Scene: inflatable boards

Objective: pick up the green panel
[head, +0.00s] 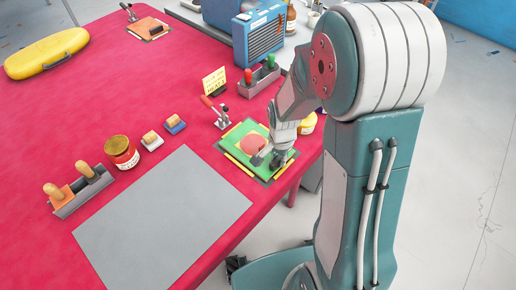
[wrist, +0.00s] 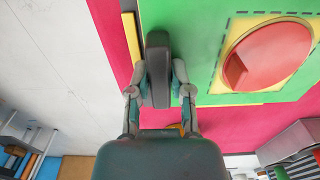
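The green panel (head: 232,143) lies on the red table near its right edge, edged with yellow strips and bearing a round red patch (head: 252,143). In the wrist view the panel (wrist: 200,25) fills the upper right, with the red patch (wrist: 268,55) and a dashed outline. My gripper (head: 268,159) is low over the panel's near right part. In the wrist view its fingers (wrist: 158,70) come together around a dark grey rounded piece over the panel's edge. I cannot tell whether that piece is the finger pads or something held. The panel's right side is partly hidden.
A red-handled clamp (head: 218,112), a yellow sign (head: 214,81) and a handle rack (head: 258,80) stand behind the panel. A grey sheet (head: 160,220) lies front left. A jar (head: 122,152) and handled blocks stand left. The table's right edge is close to the panel.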

